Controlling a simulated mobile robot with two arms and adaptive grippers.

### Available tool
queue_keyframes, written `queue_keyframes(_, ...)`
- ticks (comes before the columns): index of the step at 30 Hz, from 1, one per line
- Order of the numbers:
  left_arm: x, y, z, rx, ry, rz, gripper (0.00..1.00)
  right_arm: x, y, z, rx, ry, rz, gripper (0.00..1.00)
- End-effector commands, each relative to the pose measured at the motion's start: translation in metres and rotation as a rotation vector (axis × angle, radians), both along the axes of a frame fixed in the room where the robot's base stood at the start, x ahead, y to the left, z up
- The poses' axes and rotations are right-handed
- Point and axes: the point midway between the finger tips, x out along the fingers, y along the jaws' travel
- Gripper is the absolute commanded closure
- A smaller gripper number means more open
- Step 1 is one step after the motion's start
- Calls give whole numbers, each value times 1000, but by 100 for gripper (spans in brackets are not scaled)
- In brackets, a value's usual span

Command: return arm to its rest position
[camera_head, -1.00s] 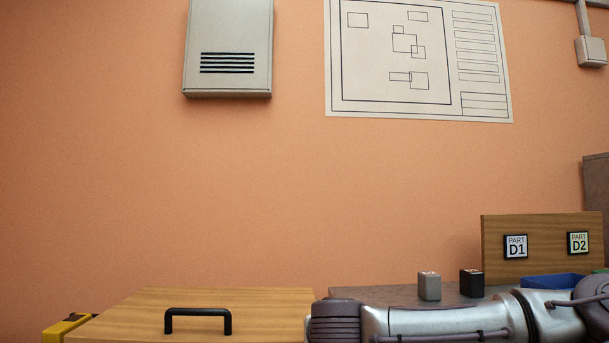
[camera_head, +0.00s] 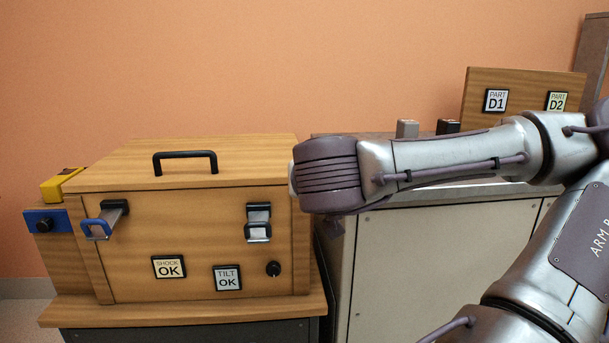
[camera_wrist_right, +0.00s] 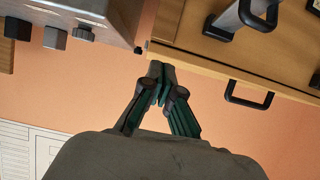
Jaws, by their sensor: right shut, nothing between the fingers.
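My right arm (camera_head: 450,165) comes in from the right in the head view and reaches across in front of the grey cabinet. Its wrist end (camera_head: 330,175) overlaps the right edge of the wooden crate in the picture; its fingers are hidden there. In the right wrist view my right gripper (camera_wrist_right: 167,84) is shut and empty, with its dark green fingers in front of the orange wall. Its tips appear near the gap between crate and cabinet; I cannot tell the distance. My left gripper is not in view.
The wooden crate (camera_head: 85,260) has a black top handle (camera_head: 185,155), and two latches (camera_head: 105,220) (camera_head: 258,222) on its front. To its right stands the grey cabinet (camera_head: 400,260) with small blocks (camera_head: 407,129) and a board (camera_head: 480,85) marked D1 and D2.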

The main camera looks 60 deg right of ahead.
Motion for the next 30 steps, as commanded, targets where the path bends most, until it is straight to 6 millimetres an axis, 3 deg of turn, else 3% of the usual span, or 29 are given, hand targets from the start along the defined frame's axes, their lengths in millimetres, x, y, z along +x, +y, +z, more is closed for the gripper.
queue_keyframes(1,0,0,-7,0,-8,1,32,-2,2,-5,-2,-2,0,100)
queue_keyframes(14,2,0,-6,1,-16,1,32,-5,7,-4,6,4,2,100)
queue_keyframes(17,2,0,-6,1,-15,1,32,1,14,-22,74,19,18,100)
queue_keyframes(19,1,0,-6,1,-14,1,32,8,27,-49,189,47,35,100)
queue_keyframes(23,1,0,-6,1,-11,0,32,18,74,-123,532,143,55,100)
queue_keyframes(27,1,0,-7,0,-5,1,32,5,153,-197,978,310,6,100)
queue_keyframes(30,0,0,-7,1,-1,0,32,-19,218,-230,1302,471,-86,100)
